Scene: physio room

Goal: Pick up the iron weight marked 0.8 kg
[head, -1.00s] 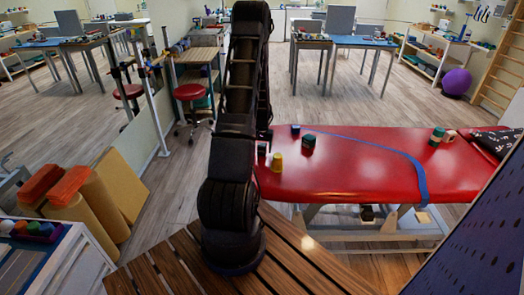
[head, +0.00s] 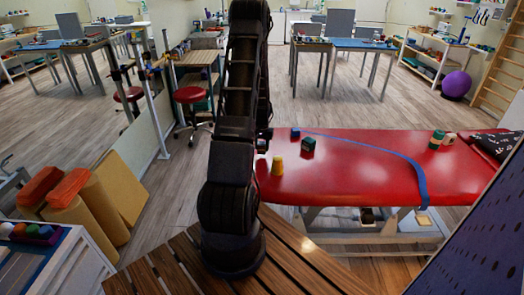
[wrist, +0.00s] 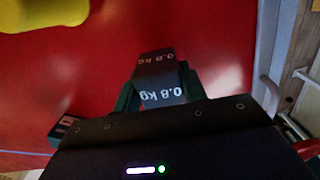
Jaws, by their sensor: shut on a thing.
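The iron weight (wrist: 158,77) is a dark block with white "0.8 kg" lettering on two faces. In the wrist view it sits between the green fingers of my gripper (wrist: 158,92), which is shut on it. The red couch top (wrist: 100,70) lies behind it. I cannot tell how far it is above the couch. In the head view my arm hides most of the gripper and the weight, at the couch's left end.
A dark marked block (wrist: 65,128) lies left of my gripper. A blue strap (head: 380,150) crosses the couch; its middle is clear.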

